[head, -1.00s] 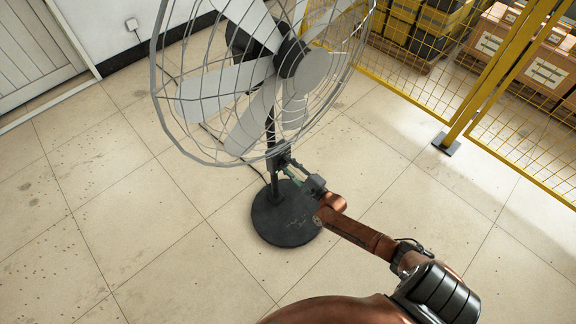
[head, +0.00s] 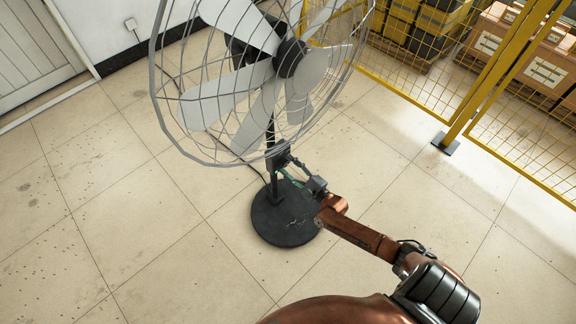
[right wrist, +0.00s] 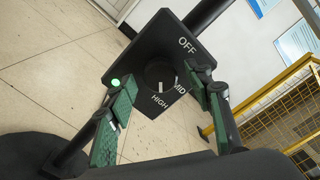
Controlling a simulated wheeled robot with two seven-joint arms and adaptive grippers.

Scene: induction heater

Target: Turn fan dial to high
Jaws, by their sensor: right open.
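The fan (head: 258,75) stands on a round black base (head: 270,228), with a dark control box (head: 276,155) on its pole. In the right wrist view the box's face (right wrist: 150,45) carries the labels OFF, MID and HIGH, and a lit green lamp. The black round fan dial (right wrist: 158,75) sits among the labels. A pale mark on its lower part points toward HIGH. My right gripper (right wrist: 160,82) is open, its green-padded fingers apart on either side of the dial. Contact with the dial cannot be told. In the head view the right gripper (head: 292,172) is at the box. My left gripper is not in view.
A yellow mesh fence (head: 440,80) with a post foot (head: 446,144) stands at the right, with crates (head: 520,45) behind it. A door (head: 35,45) is at the upper left. The tiled floor (head: 130,220) around the fan base is clear.

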